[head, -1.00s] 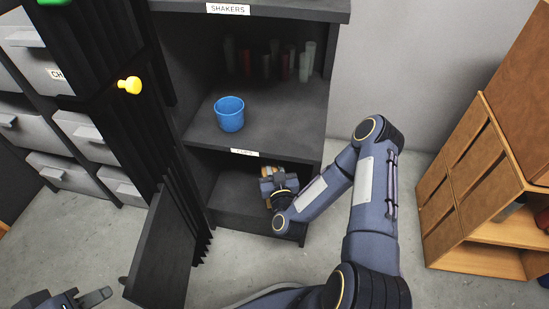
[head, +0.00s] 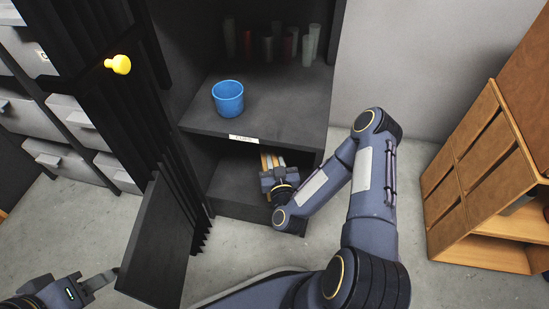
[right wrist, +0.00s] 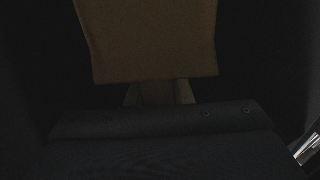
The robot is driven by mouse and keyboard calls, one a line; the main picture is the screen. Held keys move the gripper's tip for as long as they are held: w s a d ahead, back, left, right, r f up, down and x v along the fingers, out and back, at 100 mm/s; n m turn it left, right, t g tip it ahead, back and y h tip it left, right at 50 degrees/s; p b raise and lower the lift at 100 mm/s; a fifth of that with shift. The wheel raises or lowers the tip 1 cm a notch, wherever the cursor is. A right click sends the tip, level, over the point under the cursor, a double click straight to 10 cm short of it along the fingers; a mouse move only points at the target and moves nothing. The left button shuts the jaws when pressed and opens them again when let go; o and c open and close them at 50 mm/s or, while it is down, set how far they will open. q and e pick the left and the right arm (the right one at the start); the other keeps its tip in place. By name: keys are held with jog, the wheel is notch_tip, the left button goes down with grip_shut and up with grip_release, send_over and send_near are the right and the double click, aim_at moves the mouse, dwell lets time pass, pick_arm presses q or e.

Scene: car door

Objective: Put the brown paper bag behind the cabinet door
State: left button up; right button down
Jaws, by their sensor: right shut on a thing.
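The brown paper bag (right wrist: 150,40) fills the upper middle of the right wrist view, with my right gripper's fingers (right wrist: 160,94) closed at its lower edge. In the head view my right gripper (head: 272,163) reaches into the lower compartment of the black cabinet (head: 250,207), and only a little tan shows at its fingertips. The gripper hides most of the bag there. The cabinet door (head: 158,245), a dark panel, stands open to the left of that compartment. My left gripper (head: 100,282) is low at the left, outside the cabinet; its finger opening is unclear.
A blue cup (head: 228,98) stands on the shelf above, with several shakers (head: 280,43) behind it. A wooden cabinet (head: 480,190) stands at the right. Bare floor lies between.

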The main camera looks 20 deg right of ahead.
jog(key=shift+f+b, duration=0.35)
jog(key=shift+f, duration=0.1)
jog(key=c, duration=1.2)
grip_release()
jog(key=p+v, duration=0.2)
jog(key=v, duration=0.6)
jog(key=shift+w, duration=0.2)
